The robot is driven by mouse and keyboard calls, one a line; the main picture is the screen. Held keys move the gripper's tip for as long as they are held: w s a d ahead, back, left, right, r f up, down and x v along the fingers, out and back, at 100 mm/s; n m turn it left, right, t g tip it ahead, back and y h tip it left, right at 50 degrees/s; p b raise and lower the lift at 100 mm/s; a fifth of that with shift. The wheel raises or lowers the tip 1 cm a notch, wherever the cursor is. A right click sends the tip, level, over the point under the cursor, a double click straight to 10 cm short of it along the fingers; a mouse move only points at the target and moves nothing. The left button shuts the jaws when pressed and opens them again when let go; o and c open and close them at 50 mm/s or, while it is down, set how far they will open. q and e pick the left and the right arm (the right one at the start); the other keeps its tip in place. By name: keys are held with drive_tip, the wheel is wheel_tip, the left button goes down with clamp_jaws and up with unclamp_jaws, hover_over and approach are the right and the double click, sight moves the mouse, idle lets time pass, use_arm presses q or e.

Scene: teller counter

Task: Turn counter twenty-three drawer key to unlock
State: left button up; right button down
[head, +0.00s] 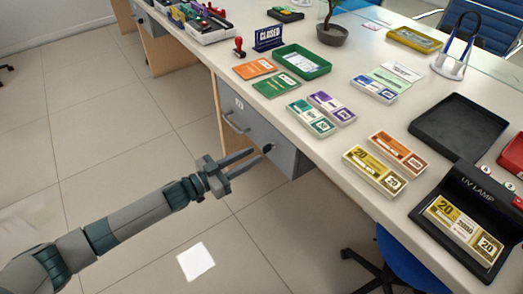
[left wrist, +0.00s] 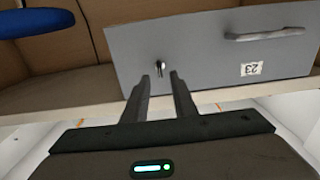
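The grey drawer (head: 257,130) under the counter carries a white label with 23 and a bar handle (head: 236,122). In the left wrist view the drawer front (left wrist: 205,50) appears upside down, with the label (left wrist: 251,69) and handle to the right. A small key (left wrist: 160,66) sticks out of its lock, left of the label. My left gripper (head: 254,157) points at the lock; in the left wrist view its two fingers (left wrist: 162,80) are apart, with the key just beyond and between their tips. I cannot tell whether they touch it. My right gripper is not in view.
The counter top holds banknote bundles (head: 375,171), a green tray (head: 302,62), a black tray (head: 459,124) and a UV lamp (head: 465,229). A blue chair (head: 400,262) stands below at right. The floor left of the drawer is free.

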sight(268, 148)
use_arm(q)
drive_tip(key=shift+x, duration=2.55)
clamp_jaws()
